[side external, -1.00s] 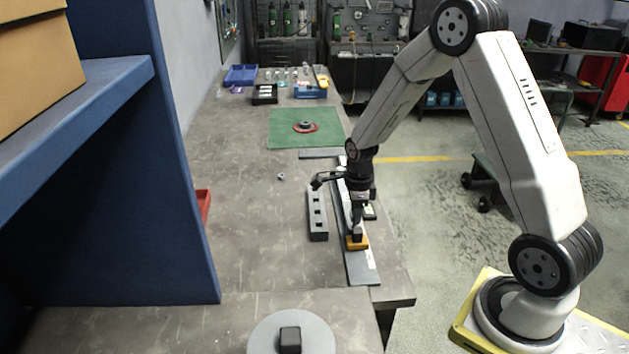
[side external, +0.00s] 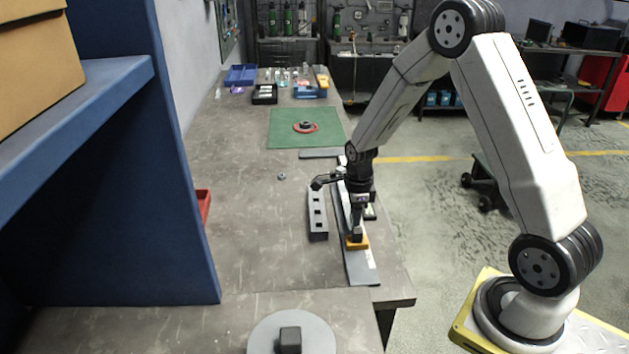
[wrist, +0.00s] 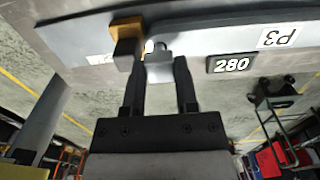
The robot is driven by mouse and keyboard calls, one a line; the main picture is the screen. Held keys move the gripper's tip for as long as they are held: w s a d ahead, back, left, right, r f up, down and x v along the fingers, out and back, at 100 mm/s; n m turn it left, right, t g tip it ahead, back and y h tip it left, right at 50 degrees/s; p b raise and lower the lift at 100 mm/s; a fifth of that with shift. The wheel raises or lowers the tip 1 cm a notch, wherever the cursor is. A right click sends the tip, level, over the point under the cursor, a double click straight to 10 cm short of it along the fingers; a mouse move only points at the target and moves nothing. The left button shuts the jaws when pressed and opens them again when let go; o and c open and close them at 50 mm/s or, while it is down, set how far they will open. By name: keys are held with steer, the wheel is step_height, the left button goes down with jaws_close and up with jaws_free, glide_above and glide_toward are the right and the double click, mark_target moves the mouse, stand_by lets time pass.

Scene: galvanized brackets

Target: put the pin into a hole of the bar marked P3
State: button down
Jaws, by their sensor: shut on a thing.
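My gripper (wrist: 158,66) is shut on a silver-grey piece, which I take to be the pin (wrist: 159,72); it shows between the fingertips in the wrist view. The long grey bar (wrist: 205,42) runs across the top of that view, with an upside-down P3 label (wrist: 277,37). A small bright round spot shows on the bar just beyond the pin; I cannot tell if it is a hole. In the side view my gripper (side external: 357,235) is low over the bar's near part (side external: 361,272). The pin's lower end is hidden, and I cannot tell whether it is in a hole.
An orange block (side external: 357,243) with a dark part sits on the bar beside the fingers; it also shows in the wrist view (wrist: 127,27). A black 280 plate (wrist: 232,64) lies near the bar. A dark block with square holes (side external: 317,226) stands to the left.

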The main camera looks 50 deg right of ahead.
steer(key=shift+f, duration=0.15)
steer(key=shift+c, duration=1.5)
jaws_free()
steer(key=shift+r, duration=3.05)
steer(key=s+a+r+n+t, duration=0.1)
steer(key=s+a+n, duration=0.4)
steer(key=n, duration=0.8)
steer(key=s+a+r+n+t, duration=0.1)
steer(key=s+a+n, duration=0.5)
steer(key=n, duration=0.8)
steer(key=shift+a+r+t, duration=0.3)
steer(key=shift+a+r, duration=0.55)
steer(key=shift+a, duration=0.2)
